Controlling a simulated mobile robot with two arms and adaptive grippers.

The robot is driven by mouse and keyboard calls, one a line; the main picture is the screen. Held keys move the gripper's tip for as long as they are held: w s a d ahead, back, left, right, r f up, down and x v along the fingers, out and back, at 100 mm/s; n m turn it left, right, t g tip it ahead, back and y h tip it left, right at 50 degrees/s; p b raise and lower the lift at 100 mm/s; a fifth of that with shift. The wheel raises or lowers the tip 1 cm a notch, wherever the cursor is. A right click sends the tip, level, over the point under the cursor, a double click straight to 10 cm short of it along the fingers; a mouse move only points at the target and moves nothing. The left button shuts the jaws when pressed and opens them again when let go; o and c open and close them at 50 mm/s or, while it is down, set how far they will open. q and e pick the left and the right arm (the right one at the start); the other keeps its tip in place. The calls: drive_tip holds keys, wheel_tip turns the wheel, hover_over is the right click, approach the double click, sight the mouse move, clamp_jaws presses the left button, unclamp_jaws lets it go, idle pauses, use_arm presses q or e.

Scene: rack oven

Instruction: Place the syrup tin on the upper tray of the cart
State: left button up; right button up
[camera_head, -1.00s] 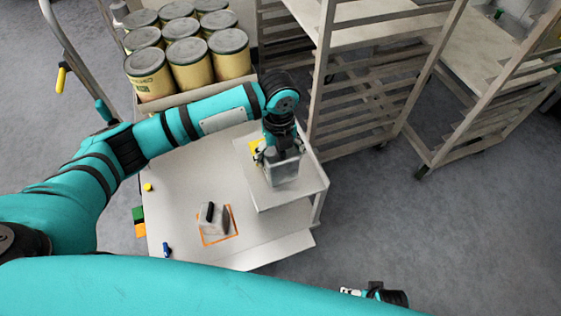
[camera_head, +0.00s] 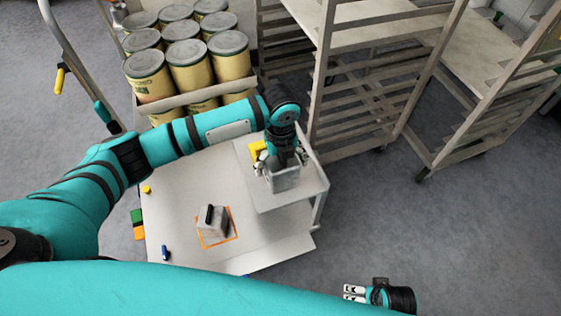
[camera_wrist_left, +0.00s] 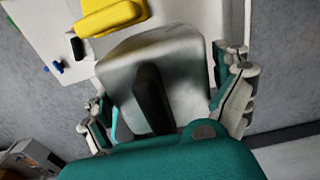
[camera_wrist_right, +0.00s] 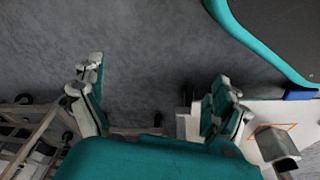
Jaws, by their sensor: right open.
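A grey metal tin with a dark strip on top, which I take for the syrup tin (camera_head: 285,181), is at the upper tray (camera_head: 308,188) of the cart. My left gripper (camera_head: 281,164) comes down on it from above. In the left wrist view the tin (camera_wrist_left: 185,70) sits between the fingers, and they appear closed against its sides. Whether its base touches the tray is hidden. My right gripper (camera_head: 355,292) is open and empty, off the cart at the lower right; the right wrist view shows its fingers (camera_wrist_right: 155,105) wide apart over floor.
A similar grey block with a black top (camera_head: 213,223) stands in an orange outline on the cart's lower surface (camera_head: 180,205). A yellow item (camera_head: 258,149) lies on the upper tray. Several large cans (camera_head: 190,60) stand behind. Rack trolleys (camera_head: 375,90) stand right; floor is clear at right.

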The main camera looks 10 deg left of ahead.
use_arm(q)
wheel_tip(320, 180, up, 12)
drive_tip(key=shift+r+p, duration=0.15)
drive_tip(key=shift+p, duration=1.1)
use_arm(e)
drive_tip(key=s+f, duration=0.4)
drive_tip(key=f, duration=0.3)
drive_tip(key=shift+s+d+f+g, duration=0.15)
drive_tip(key=shift+s+d+g, duration=0.05)
drive_tip(key=shift+d+g, duration=0.1)
